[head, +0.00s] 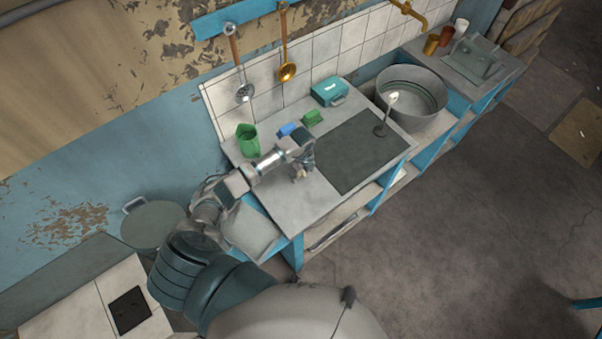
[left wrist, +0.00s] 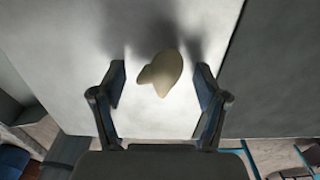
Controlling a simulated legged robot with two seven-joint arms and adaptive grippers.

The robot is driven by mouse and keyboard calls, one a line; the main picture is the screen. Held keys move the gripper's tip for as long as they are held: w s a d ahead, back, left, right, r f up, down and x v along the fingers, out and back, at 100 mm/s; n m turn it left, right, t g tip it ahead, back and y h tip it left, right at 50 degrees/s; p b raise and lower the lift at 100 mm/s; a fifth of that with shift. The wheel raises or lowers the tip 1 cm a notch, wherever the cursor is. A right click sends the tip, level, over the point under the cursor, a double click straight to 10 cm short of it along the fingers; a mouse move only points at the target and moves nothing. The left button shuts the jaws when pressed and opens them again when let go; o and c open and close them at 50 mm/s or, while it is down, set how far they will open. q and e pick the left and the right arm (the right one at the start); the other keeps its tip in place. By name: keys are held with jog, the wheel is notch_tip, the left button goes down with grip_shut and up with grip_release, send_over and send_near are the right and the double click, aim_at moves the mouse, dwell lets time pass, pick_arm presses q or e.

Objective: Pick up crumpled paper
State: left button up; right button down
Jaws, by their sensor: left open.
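The crumpled paper (left wrist: 161,73) is a small beige lump on the light grey counter top. In the left wrist view it lies between the two fingers of my left gripper (left wrist: 160,88), a little toward the tips, with gaps on both sides. My left gripper is open and holds nothing. In the head view my left gripper (head: 303,168) is low over the counter (head: 310,200), and the paper is mostly hidden or too small to make out there. My right gripper is in neither view.
A dark grey mat (head: 360,150) lies right of the gripper.

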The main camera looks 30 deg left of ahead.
pick_arm(q)
jog(key=shift+d, duration=0.15)
jog(key=shift+c, duration=1)
jog(key=shift+a+f, duration=0.1)
jog(key=shift+a, duration=0.25)
jog(key=c, duration=0.6)
jog(key=shift+a, duration=0.25)
jog(key=shift+d, duration=0.25)
notch_tip(320, 180, up, 4)
jog(key=shift+d+f, duration=0.1)
jog(key=s+d, duration=0.2)
jog(key=s, duration=0.3)
jog(key=s+d+r+b, duration=0.1)
jog(key=s, duration=0.4)
jog(key=s+d, duration=0.2)
jog(key=s, duration=0.3)
jog(key=shift+d+r, duration=0.15)
jog(key=shift+d, duration=0.15)
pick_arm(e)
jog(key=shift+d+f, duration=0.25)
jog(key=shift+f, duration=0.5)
pick_arm(q)
jog(key=shift+a, duration=0.1)
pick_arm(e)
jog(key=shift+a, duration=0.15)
